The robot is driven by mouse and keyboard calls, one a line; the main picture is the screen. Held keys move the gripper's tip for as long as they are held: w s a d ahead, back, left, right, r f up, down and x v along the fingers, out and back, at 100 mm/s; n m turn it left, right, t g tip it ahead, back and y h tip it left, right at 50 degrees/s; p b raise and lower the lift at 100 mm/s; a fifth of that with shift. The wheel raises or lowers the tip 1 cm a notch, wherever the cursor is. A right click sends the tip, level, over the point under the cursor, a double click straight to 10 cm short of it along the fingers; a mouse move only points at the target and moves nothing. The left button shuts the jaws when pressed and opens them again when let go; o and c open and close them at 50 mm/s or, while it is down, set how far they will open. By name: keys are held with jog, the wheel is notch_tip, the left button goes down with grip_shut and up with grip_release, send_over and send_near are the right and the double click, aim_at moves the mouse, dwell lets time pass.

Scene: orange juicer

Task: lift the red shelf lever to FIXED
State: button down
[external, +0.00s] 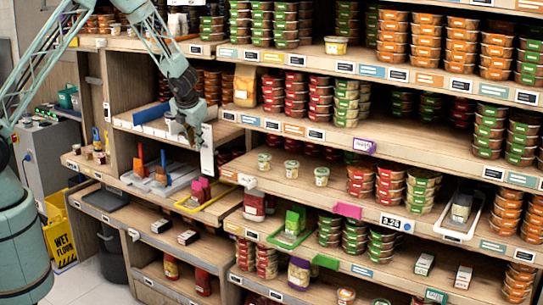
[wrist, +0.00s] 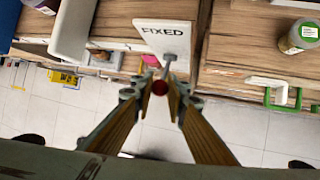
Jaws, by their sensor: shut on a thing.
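The red round knob of the lever (wrist: 159,88) shows in the wrist view, between the fingers of my gripper (wrist: 160,80). A short metal stem (wrist: 168,66) runs from near it toward the white plate. The white plate marked FIXED (wrist: 168,38) stands just beyond the fingertips. In the external view, my gripper (external: 184,132) is in front of the left shelf section, beside the white upright plate (external: 207,150). My gripper is shut on the lever knob, and the fingers hide part of it. The knob cannot be made out in the external view.
Shelves with stacked orange, red and green tubs fill the right side of the external view. A yellow-rimmed tray (external: 208,199) sits below my gripper. A yellow wet-floor sign (external: 60,232) stands at lower left. Open tiled floor (wrist: 240,132) shows in the wrist view.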

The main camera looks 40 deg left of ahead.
jog(key=c, duration=2.6)
grip_release()
jog(key=shift+o, duration=0.2)
jog(key=shift+r, duration=0.15)
jog(key=v, duration=1.1)
jog(key=shift+r, duration=0.35)
jog(key=shift+s+d, duration=0.15)
